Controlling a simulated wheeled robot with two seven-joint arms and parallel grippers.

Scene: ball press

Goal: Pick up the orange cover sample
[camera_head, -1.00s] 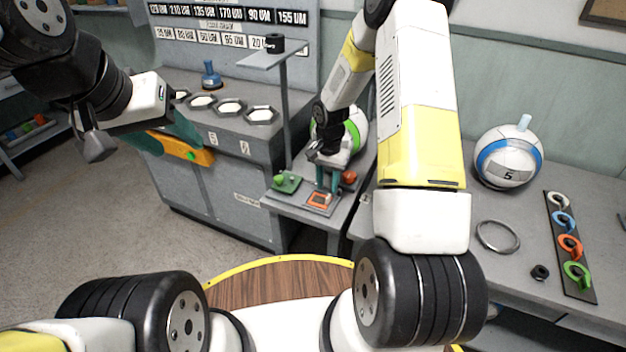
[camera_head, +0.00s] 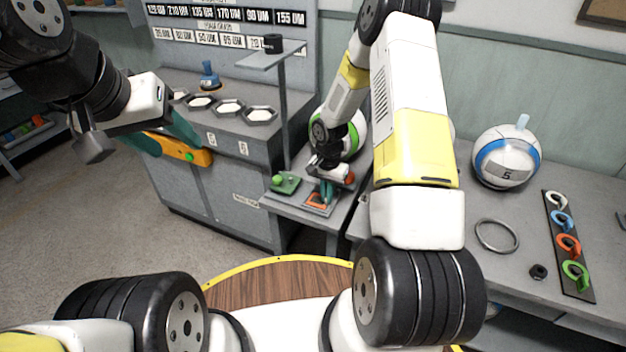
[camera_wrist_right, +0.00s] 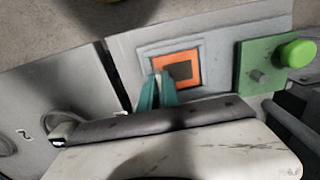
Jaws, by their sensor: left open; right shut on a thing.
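The orange cover sample (camera_head: 314,201) is a square with a dark centre. It lies in a light grey frame on the small grey stand; it also shows in the right wrist view (camera_wrist_right: 189,68). My right gripper (camera_head: 325,190) is over the stand, pointing down. Its teal fingers, seen in the right wrist view (camera_wrist_right: 160,82), are close together at the near left edge of the sample and shut on it; the exact grip is hard to see. My left gripper (camera_head: 160,135) is open and empty, away at the left.
A green block with a knob (camera_head: 285,183) sits left of the sample, and a red knob (camera_head: 349,178) right of it. A thin post with a shelf (camera_head: 275,58) rises behind. A green-banded ball (camera_head: 350,140) is close behind my right gripper.

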